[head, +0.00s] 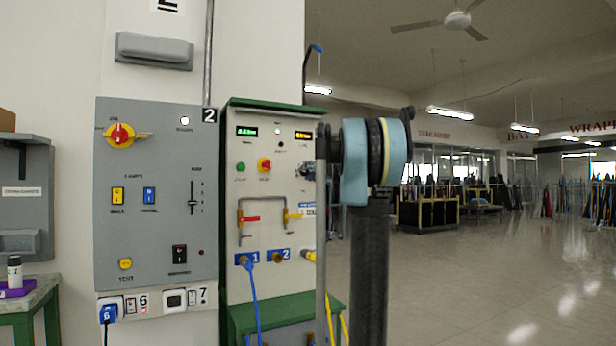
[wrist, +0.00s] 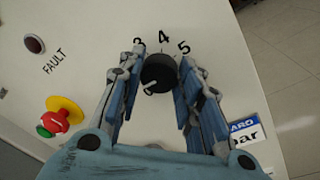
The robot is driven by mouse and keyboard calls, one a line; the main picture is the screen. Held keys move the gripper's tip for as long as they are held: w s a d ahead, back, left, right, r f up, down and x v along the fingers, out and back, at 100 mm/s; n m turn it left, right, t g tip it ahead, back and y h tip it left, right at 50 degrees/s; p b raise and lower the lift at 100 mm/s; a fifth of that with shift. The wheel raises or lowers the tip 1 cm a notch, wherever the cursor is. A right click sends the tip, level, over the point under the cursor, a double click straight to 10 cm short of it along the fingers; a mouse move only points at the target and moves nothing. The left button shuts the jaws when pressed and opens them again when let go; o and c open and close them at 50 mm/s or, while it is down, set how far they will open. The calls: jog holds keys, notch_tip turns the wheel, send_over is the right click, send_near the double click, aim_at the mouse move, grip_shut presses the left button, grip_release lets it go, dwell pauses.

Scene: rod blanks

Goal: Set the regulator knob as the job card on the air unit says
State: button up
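The regulator knob (wrist: 158,72) is black and round, with a pale mark at its lower left edge. Printed numbers 3, 4 and 5 stand above it in the wrist view. My gripper (wrist: 160,78) has one blue finger on each side of the knob; I cannot tell whether they touch it. The air unit (head: 270,180) is a pale panel with a green frame.
A red-and-yellow switch (wrist: 62,114), a green button (wrist: 46,131) and a FAULT lamp (wrist: 35,43) are left of the knob. Red (head: 248,218) and yellow valve handles sit below on the unit. A grey panel (head: 155,200) stands left. Open floor lies to the right.

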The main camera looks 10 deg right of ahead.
jog(key=shift+d+f, duration=0.1)
jog(key=shift+m, duration=0.6)
jog(key=o, duration=1.1)
jog(key=shift+c, duration=0.2)
jog(key=v, duration=1.2)
jog(key=shift+f, duration=0.1)
